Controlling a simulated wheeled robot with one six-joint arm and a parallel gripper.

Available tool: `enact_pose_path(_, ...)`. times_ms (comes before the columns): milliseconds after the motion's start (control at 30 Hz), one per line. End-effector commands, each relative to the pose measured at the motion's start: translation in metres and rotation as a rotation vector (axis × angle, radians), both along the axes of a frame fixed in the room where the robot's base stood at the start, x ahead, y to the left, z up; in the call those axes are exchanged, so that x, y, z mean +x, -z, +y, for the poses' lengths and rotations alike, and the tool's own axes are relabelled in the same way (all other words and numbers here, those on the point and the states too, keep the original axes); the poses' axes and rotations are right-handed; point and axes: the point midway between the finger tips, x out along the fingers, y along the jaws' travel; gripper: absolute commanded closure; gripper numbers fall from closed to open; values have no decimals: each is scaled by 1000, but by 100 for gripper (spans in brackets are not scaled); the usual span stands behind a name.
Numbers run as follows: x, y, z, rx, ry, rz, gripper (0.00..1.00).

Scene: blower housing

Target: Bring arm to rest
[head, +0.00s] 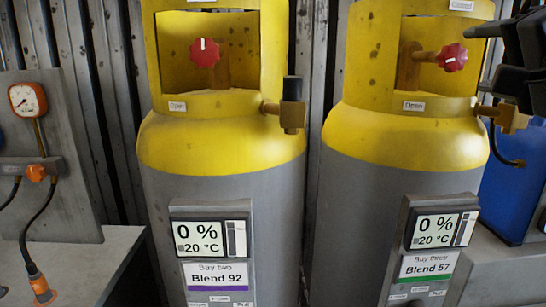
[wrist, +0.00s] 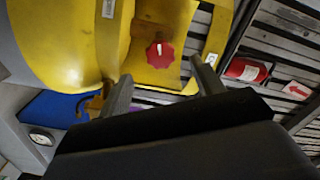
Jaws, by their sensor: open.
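My gripper (head: 480,58) is at the upper right of the head view, partly cut off by the edge. Its fingers are spread apart and empty. The red knob (head: 452,57) of the right yellow-and-grey cylinder (head: 410,140) is just left of the fingertips. In the wrist view my gripper (wrist: 160,68) shows two separate fingers, with a red knob (wrist: 160,54) in line with the gap between them. I cannot tell how far the knob is from the fingertips. The knob sits in an opening of the yellow collar (wrist: 112,40).
A second cylinder (head: 222,140) with a red knob (head: 205,53) stands left. Displays on the left (head: 208,237) and right (head: 443,229) read 0 % and 20 °C. A gauge panel (head: 65,200) is far left; a blue container (head: 507,185) is right.

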Motion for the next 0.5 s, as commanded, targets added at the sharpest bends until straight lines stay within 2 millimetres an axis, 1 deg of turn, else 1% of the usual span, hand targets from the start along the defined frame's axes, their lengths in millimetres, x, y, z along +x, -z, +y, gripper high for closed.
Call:
enact_pose_path(33, 7, -1, 1, 3, -6, 2, 37)
enact_pose_path(267, 34, -2, 2, 3, -7, 3, 37)
enact_pose_path(500, 71, -3, 3, 3, -5, 3, 37)
